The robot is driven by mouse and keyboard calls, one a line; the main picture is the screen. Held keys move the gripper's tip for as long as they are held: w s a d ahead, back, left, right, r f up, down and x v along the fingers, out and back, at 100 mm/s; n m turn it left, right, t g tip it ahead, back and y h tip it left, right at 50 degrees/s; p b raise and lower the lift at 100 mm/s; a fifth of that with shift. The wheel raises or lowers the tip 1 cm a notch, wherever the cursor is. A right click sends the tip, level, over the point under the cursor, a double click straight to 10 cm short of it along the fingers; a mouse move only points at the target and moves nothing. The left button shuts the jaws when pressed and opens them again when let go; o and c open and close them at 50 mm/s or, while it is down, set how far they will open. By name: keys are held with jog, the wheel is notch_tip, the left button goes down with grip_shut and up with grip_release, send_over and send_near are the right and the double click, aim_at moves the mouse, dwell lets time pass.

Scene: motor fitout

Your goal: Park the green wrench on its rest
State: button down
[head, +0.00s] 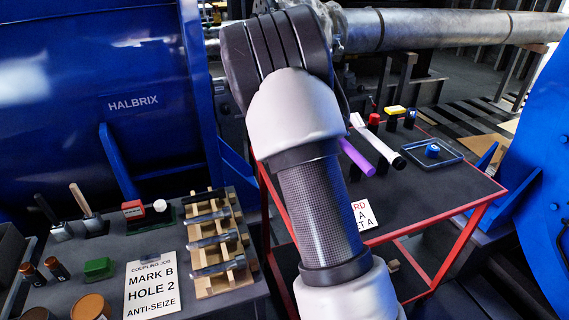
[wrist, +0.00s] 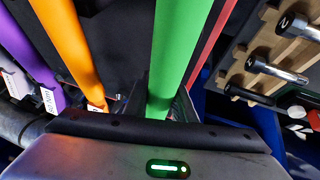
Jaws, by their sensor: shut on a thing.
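The green wrench shows in the wrist view as a long green bar (wrist: 181,50) running from the top edge down to my gripper (wrist: 163,108). My gripper is shut on it; the fingertips are mostly hidden behind the gripper's dark front edge. An orange bar (wrist: 68,45) and a purple bar (wrist: 28,55), with white tags near their lower ends, lie to the left of the green one. In the head view my arm covers the gripper and the green wrench. A purple bar (head: 356,157) shows just right of my arm. I cannot make out the green wrench's rest.
A red-framed cart (head: 475,192) stands right of my arm, with a white bar (head: 378,140), small bottles and a blue-edged tray (head: 455,151). The cart top's right part has free room.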

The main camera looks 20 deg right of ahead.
jog(key=c, duration=1.4)
grip_release()
jog(key=shift+s+f, duration=0.1)
jog(key=p+v, duration=0.4)
jog(key=v, duration=1.3)
jog(key=shift+r, duration=0.25)
